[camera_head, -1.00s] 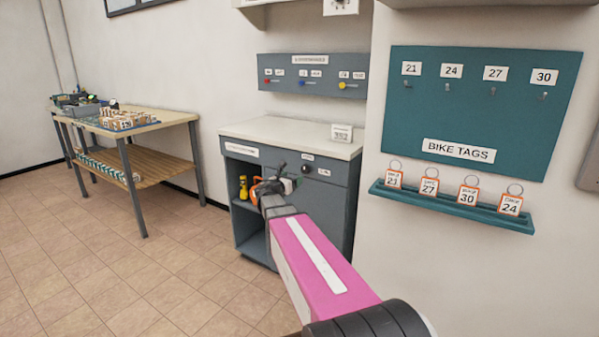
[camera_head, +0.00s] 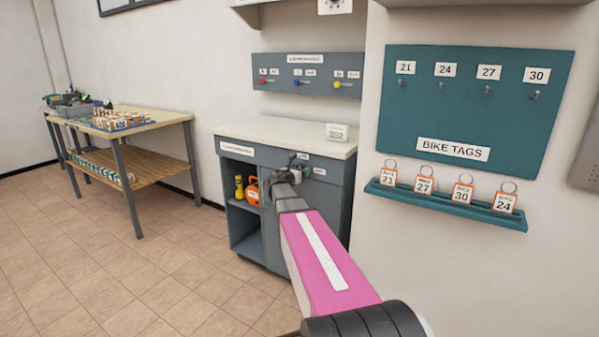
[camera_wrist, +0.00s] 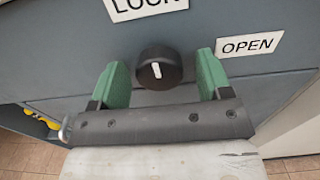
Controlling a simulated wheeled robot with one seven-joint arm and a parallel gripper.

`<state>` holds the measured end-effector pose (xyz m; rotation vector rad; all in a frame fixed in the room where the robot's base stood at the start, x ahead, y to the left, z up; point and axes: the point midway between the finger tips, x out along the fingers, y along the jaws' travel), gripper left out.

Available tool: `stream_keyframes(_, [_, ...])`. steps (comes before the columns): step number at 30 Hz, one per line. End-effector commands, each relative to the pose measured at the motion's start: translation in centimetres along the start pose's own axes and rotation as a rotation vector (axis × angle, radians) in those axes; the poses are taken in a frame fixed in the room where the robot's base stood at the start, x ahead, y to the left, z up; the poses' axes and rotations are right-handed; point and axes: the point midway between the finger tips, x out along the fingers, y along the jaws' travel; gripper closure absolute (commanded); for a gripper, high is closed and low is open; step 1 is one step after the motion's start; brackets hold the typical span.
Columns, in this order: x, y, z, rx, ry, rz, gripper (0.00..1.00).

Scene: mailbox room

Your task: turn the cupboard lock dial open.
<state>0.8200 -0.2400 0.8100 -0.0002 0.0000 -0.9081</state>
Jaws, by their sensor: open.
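The lock dial (camera_wrist: 158,67) is a round black knob with a white pointer mark on the cupboard's grey front, seen in the wrist view. Its pointer stands nearly upright, toward the LOCK label (camera_wrist: 146,5) above it. The OPEN label (camera_wrist: 249,45) is to its right. My gripper (camera_wrist: 158,72) is open, with one green finger on each side of the dial. Small gaps show between fingers and dial. In the head view my arm partly hides the dial, and my gripper (camera_head: 291,168) is at the front of the grey cupboard (camera_head: 333,195).
The cupboard's open shelf holds a yellow bottle (camera_head: 239,188) and an orange object (camera_head: 252,190). A small white block (camera_head: 337,132) stands on its white top. A teal tag rack (camera_head: 440,200) juts from the wall at right. A wooden table (camera_head: 155,115) stands at left, with clear floor before it.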

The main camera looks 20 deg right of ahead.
Motion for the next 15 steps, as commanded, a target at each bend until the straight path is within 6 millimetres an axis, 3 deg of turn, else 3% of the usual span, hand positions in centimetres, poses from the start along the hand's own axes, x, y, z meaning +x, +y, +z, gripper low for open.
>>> stream_keyframes(2, [-0.02,0.00,0.00,0.000,0.000,0.000,0.29])
stream_keyframes(6, [-0.03,0.00,0.00,0.000,0.000,0.000,0.74])
stream_keyframes(15, [-0.04,0.01,0.00,0.016,0.000,0.000,0.77])
